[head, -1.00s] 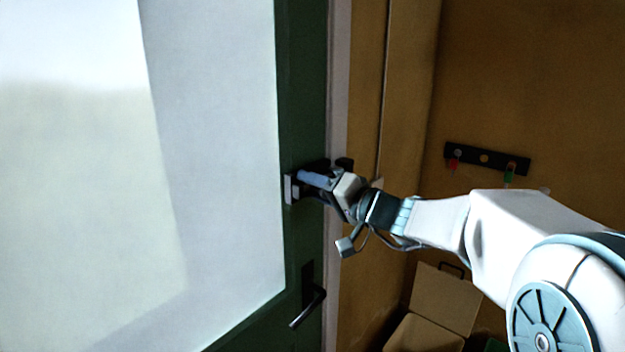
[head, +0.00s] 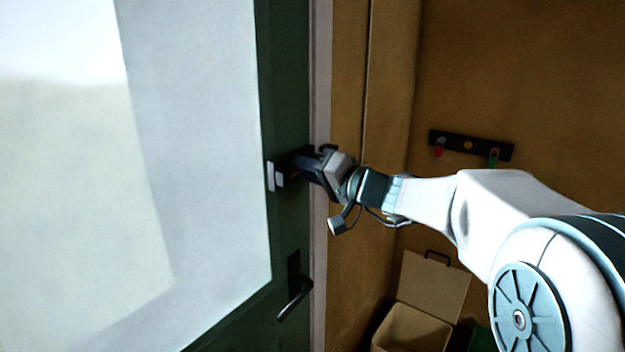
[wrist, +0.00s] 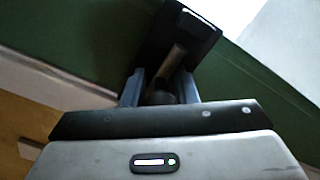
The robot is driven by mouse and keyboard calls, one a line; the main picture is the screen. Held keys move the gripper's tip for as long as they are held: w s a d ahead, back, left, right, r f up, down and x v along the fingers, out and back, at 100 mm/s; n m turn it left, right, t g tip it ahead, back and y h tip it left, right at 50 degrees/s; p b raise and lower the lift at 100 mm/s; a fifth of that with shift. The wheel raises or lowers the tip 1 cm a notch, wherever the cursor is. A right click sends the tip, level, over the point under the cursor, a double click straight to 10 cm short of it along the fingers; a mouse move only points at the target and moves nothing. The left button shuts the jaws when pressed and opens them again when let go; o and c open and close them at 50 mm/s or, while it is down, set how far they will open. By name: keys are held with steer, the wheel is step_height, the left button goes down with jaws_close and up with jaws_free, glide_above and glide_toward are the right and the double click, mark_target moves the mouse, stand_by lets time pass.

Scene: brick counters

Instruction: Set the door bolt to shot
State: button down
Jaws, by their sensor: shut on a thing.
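The door bolt (head: 272,176) is mounted on the dark green door (head: 284,120) near its right edge, above the door handle. In the wrist view it shows as a dark housing (wrist: 190,22) with a metal rod (wrist: 171,66) running from it toward a round dark knob (wrist: 160,97). My gripper (head: 303,166) reaches in from the right at the bolt. In the wrist view my gripper (wrist: 160,90) has a finger on either side of the knob and is shut on it. The fingers and palm hide part of the knob, and the rod's far end is unclear.
A black lever handle (head: 294,298) juts from the door below the bolt. A pale door frame (head: 320,90) stands to the right. A dark key rack (head: 468,145) hangs on the brown wall. An open box (head: 415,325) sits low, beneath my arm.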

steer(key=shift+w+d, duration=0.15)
steer(key=shift+r, duration=0.1)
steer(key=c, duration=1.2)
jaws_free()
steer(key=shift+w+d, duration=0.1)
steer(key=shift+c, duration=0.2)
steer(key=b+v, duration=0.4)
steer(key=v, duration=1)
